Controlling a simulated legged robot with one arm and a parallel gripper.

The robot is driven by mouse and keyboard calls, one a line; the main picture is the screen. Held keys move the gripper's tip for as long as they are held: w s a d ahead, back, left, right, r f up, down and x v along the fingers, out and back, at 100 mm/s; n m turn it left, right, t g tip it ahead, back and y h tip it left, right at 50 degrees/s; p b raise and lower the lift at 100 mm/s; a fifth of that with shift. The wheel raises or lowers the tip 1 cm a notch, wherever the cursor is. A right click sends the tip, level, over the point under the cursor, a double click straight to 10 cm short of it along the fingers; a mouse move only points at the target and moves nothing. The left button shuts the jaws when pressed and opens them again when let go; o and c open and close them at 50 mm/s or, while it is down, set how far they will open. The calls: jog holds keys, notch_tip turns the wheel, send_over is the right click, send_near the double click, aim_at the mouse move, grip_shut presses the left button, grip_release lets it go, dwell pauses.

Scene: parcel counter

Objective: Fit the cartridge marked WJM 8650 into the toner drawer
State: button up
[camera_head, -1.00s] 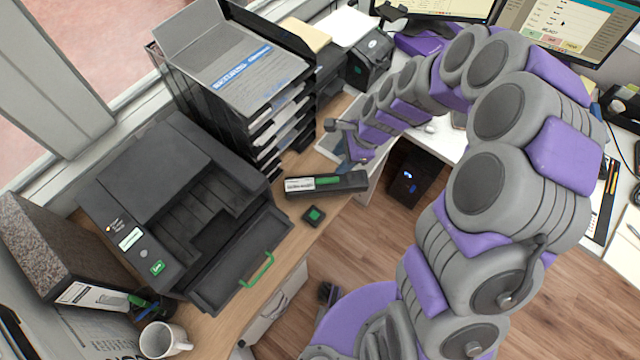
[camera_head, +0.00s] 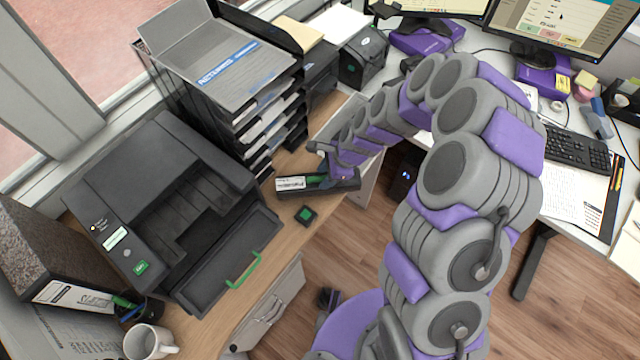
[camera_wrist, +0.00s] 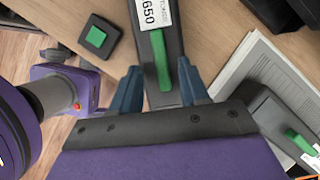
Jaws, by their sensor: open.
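The dark cartridge (camera_head: 343,187), with a white label and a green grip, lies on the wooden counter beside the printer. In the wrist view the cartridge (camera_wrist: 156,40) has a label ending in 650; the rest of the marking is cut off or unreadable. My gripper (camera_head: 338,176) is over its right part. In the wrist view my gripper (camera_wrist: 159,88) is open, one finger on each side of the cartridge's green grip. The black printer's toner drawer (camera_head: 216,282) stands pulled out, with a green handle (camera_head: 243,270).
A small black block with a green top (camera_head: 306,215) lies in front of the cartridge. A stack of paper trays (camera_head: 225,70) stands behind. A mug (camera_head: 150,342) is at front left.

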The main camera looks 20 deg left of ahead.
jog(key=shift+d, duration=0.1)
jog(key=shift+a+f, duration=0.15)
jog(key=shift+a, duration=0.95)
jog(key=c, duration=0.4)
jog(key=shift+a, duration=0.1)
jog(key=shift+c, duration=1.1)
jog(key=shift+d, duration=0.5)
grip_shut()
jog(key=shift+d+r, duration=0.2)
jog(key=shift+d, duration=0.3)
jog(key=shift+a+f, duration=0.15)
jog(key=shift+a, duration=0.65)
jog(key=shift+d, duration=0.6)
